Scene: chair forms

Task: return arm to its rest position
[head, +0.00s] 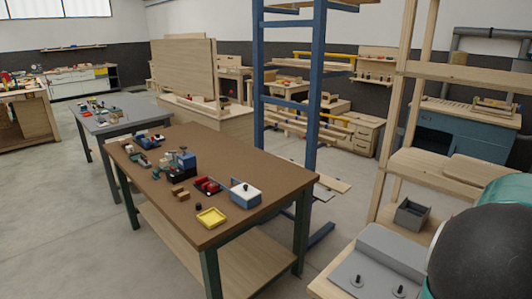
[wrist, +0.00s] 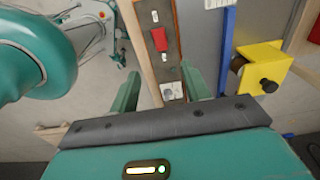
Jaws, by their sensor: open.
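My gripper (wrist: 160,92) shows in the wrist view, with two green fingers spread apart and nothing between them. Beyond the gap is a narrow dark panel (wrist: 158,14) with a red part (wrist: 159,40) on it; I cannot tell exactly what it is. My green arm links fill the left of that view. In the head view, a dark rounded part of my arm with green behind it stands at the lower right edge. The gripper itself is not visible there.
A brown-topped workbench (head: 245,171) holds a yellow tray (head: 211,217) and a blue-and-white box (head: 245,194). Wooden shelving (head: 393,150) and a grey block (head: 390,251) are close to my arm at right. A yellow block (wrist: 262,66) is right of the fingers. Floor (head: 50,220) is clear at left.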

